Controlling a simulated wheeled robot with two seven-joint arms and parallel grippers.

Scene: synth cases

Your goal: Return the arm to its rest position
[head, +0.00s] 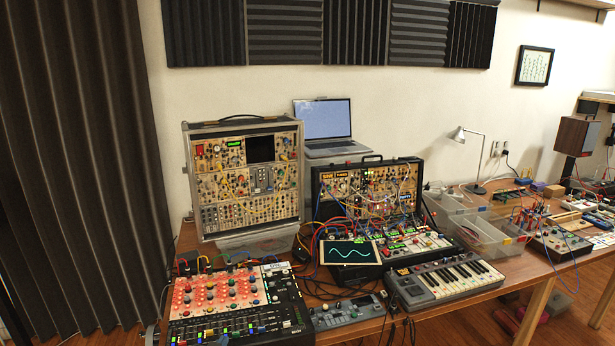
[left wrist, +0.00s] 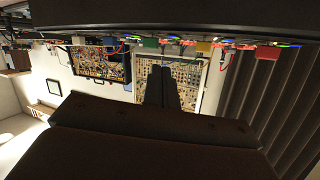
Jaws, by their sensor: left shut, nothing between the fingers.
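My left gripper (left wrist: 162,72) shows in the left wrist view as two dark fingers side by side, closed together with nothing between them. The dark body of the wrist fills the lower part of that view. The fingers overlap the wooden-panelled modular case in the picture and do not visibly touch anything. In the head view I cannot make out either gripper clearly. My right gripper is in neither view.
A wooden table (head: 548,262) carries a tall modular case (head: 246,180), a black patched case (head: 367,190), a laptop (head: 322,121), a mixer (head: 240,308), a keyboard (head: 447,281) and clear bins (head: 478,233). Loose cables run between them. A dark curtain (head: 80,150) hangs at left.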

